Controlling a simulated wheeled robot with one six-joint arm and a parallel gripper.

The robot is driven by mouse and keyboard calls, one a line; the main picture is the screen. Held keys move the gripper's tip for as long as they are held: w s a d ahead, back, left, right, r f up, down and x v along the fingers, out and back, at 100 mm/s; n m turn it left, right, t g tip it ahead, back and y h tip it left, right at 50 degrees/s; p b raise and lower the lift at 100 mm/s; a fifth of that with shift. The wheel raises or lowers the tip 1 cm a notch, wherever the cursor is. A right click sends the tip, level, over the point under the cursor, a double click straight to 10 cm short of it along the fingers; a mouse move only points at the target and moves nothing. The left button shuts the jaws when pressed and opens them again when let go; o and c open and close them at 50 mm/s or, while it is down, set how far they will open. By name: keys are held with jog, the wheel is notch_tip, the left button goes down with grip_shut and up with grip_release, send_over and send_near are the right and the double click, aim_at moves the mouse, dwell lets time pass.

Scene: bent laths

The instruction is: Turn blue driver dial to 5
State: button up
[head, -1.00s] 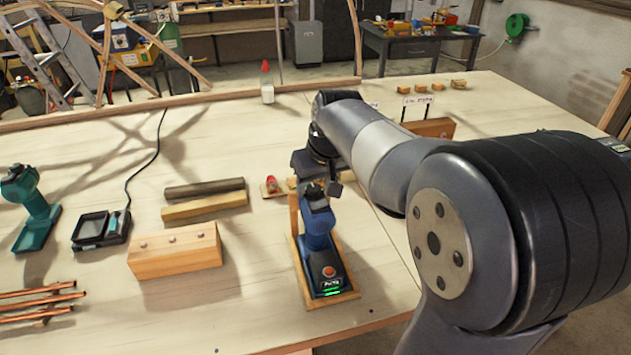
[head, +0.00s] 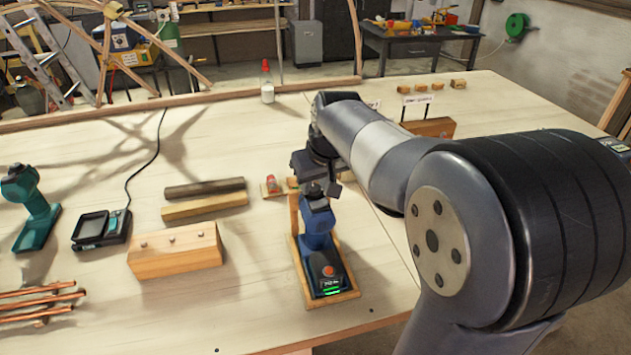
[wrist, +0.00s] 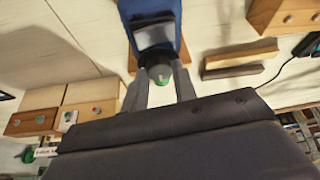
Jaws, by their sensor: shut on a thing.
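The blue driver (head: 318,235) stands in a wooden cradle (head: 348,296) near the front middle of the bench, with an orange button and a lit green strip on its base. In the wrist view the blue driver (wrist: 151,20) is at the top, with a dark grey collar. My gripper (wrist: 160,85) is shut on the green-tipped dial end of the driver, with one grey finger on each side. In the head view my gripper (head: 318,180) is just above the driver's top. The number on the dial cannot be read.
A wooden block with several pegs (head: 177,256) and two laths (head: 204,205) lie left of the driver. A teal driver (head: 36,212), a charger (head: 100,230) and copper rods (head: 40,302) are further left. A wooden block (head: 428,127) stands behind my arm.

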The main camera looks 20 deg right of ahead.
jog(key=m, duration=0.1)
jog(key=m+h, duration=0.1)
jog(key=m, duration=0.2)
jog(key=shift+a+h+p, duration=0.25)
jog(key=shift+h+p, duration=0.05)
jog(key=m+h, duration=0.1)
jog(key=m, duration=0.2)
jog(key=shift+w+a, duration=0.1)
jog(key=m+h, duration=0.1)
jog(key=m, duration=0.1)
jog(key=m+g, duration=0.1)
jog(key=m, duration=0.2)
jog(key=shift+w+a+h, duration=0.1)
jog(key=shift+a+h, duration=0.05)
jog(key=shift+h, duration=0.25)
jog(key=shift+w+m+g+h, duration=0.15)
jog(key=shift+m+g, duration=0.25)
jog(key=shift+m, duration=0.55)
jog(key=shift+m+g+h, duration=0.15)
jog(key=shift+m+g, duration=0.25)
jog(key=shift+m, duration=0.55)
jog(key=o, duration=1)
